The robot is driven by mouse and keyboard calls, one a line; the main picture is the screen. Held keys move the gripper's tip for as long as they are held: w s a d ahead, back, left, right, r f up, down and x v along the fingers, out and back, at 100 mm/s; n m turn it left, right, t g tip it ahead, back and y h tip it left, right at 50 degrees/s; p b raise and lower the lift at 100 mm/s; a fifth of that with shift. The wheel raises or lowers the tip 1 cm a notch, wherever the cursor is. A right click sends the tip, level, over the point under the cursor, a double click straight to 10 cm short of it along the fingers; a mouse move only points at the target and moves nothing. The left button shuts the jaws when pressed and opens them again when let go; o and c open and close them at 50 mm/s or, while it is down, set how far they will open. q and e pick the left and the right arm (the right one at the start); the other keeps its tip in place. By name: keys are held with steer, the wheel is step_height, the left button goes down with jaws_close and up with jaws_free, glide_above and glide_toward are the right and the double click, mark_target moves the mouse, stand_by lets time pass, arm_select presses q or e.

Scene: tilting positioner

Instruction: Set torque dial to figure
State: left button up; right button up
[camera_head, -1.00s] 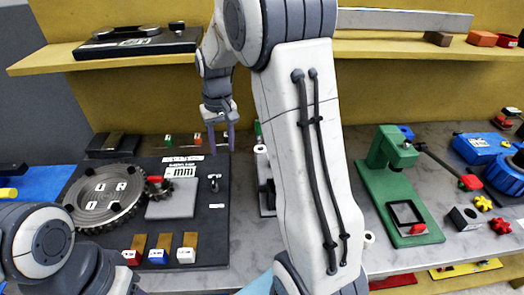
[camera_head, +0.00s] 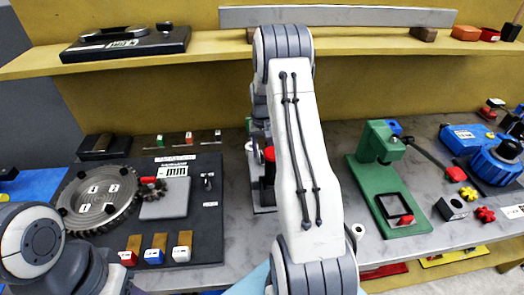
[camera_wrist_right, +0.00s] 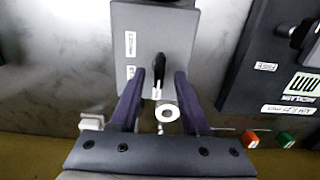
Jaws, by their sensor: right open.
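In the right wrist view a grey plate (camera_wrist_right: 155,28) carries two white labels and a small black pointer-like knob (camera_wrist_right: 159,68) with a white tip. I cannot read the labels, nor tell for sure that this knob is the torque dial. My right gripper (camera_wrist_right: 160,75) is open, its two dark purple fingers on either side of the knob, with gaps between. A white ring (camera_wrist_right: 167,113) lies between the fingers, nearer the palm. In the head view my right arm hides most of this unit; a red-topped part (camera_head: 269,154) shows beside the arm. My left gripper is out of view.
A dark board (camera_head: 211,225) with a numbered round plate (camera_head: 98,202) lies at the left. A green stand (camera_head: 375,172) and a blue device (camera_head: 492,160) stand at the right. A yellow shelf (camera_head: 350,46) runs above the bench at the back.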

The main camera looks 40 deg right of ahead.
steer(key=shift+f, duration=0.5)
steer(key=shift+c, duration=0.3)
jaws_close()
steer(key=shift+a, duration=0.1)
